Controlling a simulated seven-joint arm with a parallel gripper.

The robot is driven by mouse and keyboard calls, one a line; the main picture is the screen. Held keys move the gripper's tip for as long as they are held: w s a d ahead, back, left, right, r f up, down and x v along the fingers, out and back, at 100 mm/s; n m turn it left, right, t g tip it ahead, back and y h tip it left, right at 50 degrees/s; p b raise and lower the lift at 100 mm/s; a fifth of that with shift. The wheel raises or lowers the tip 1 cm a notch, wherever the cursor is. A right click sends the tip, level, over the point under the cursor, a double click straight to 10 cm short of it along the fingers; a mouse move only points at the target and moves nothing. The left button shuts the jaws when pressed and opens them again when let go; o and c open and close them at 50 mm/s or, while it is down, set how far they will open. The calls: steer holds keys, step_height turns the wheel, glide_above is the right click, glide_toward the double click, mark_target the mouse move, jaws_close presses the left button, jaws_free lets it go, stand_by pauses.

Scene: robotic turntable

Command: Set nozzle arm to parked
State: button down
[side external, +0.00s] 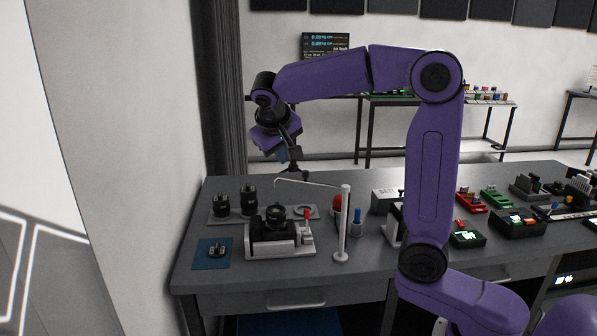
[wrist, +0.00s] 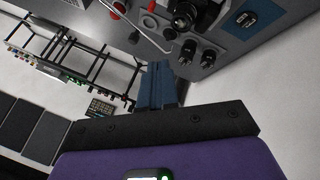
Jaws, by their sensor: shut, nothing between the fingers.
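The nozzle arm (side external: 312,184) is a thin white rod on top of an upright white post (side external: 343,225). It reaches left from the post, with its bent tip above and behind the turntable device (side external: 278,235). In the wrist view the nozzle arm (wrist: 148,34) is a pale diagonal rod near the top, and the device (wrist: 192,14) is partly cut off. My gripper (side external: 283,155), with blue fingers, is above the back of the bench, apart from the nozzle arm. Its fingers (wrist: 160,82) are together and empty in the wrist view.
A blue mat (side external: 211,254) holds a small black part. Electronics crowd the right side.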

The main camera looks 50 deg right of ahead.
steer(key=w+d+f, duration=0.2)
steer(key=d+f, duration=0.6)
steer(key=d, duration=0.1)
steer(key=shift+w, duration=0.2)
stand_by(0.3)
steer(key=shift+d+f, duration=0.1)
stand_by(0.3)
steer(key=w+d+m+g, duration=0.1)
steer(key=d+m+g, duration=0.5)
steer(key=d+m, duration=0.4)
steer(key=shift+w+d, duration=0.3)
steer(key=shift+w, duration=0.05)
steer(key=shift+a, duration=0.1)
